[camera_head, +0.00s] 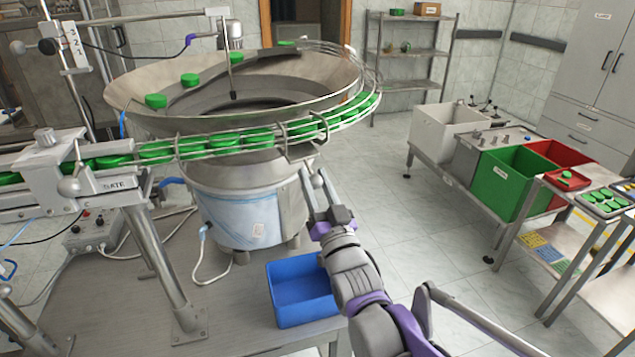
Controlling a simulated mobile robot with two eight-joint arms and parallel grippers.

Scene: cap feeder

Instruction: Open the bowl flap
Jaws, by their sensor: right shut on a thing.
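The large metal feeder bowl (140,85) stands on a drum base at the left, with several green caps in it and along the rail around it. The bowl flap (301,148) appears as a small metal piece on the bowl's near right side, below the cap rail. A knob (317,180) shows just under it. My right gripper (316,192) reaches up from the lower right and is shut on the knob. Its fingers partly cover the knob, and whether the flap stands open is hard to tell. My left gripper is not in view.
A blue bin (300,310) sits on the metal table (235,315) below my right gripper. The gate block (110,188) and its post stand at the left. White, green (500,182) and red bins stand at the right, beyond clear floor.

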